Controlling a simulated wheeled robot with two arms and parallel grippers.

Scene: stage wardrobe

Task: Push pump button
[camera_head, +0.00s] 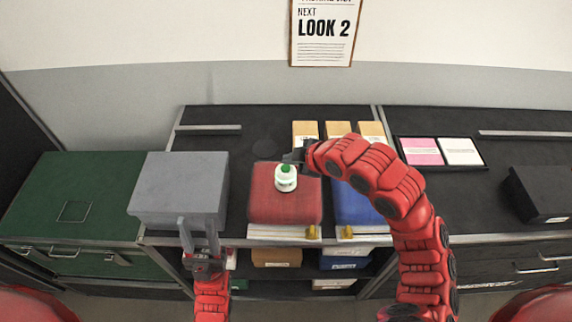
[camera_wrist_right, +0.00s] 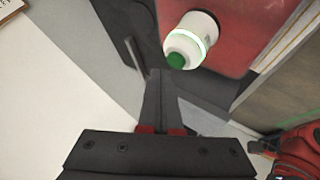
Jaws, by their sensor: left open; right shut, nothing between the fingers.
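A small white pump bottle (camera_head: 286,182) with a green button (camera_head: 287,169) on top stands upright on a red box (camera_head: 262,205). In the right wrist view the bottle (camera_wrist_right: 195,35) shows at the top, with its green button (camera_wrist_right: 176,60) towards my fingertips and a pale green ring below it. My right gripper (camera_head: 295,157) is shut and empty, just behind and above the button; its fingertips (camera_wrist_right: 160,75) look close to the button, but I cannot tell whether they touch. My left gripper (camera_head: 200,232) is open and empty, in front of the grey box.
A grey box (camera_head: 180,182) stands left of the red box and a blue box (camera_head: 357,205) right of it. Several tan boxes (camera_head: 339,129) stand behind. A tray with pink and white cards (camera_head: 441,151) and a black box (camera_head: 540,190) lie further right.

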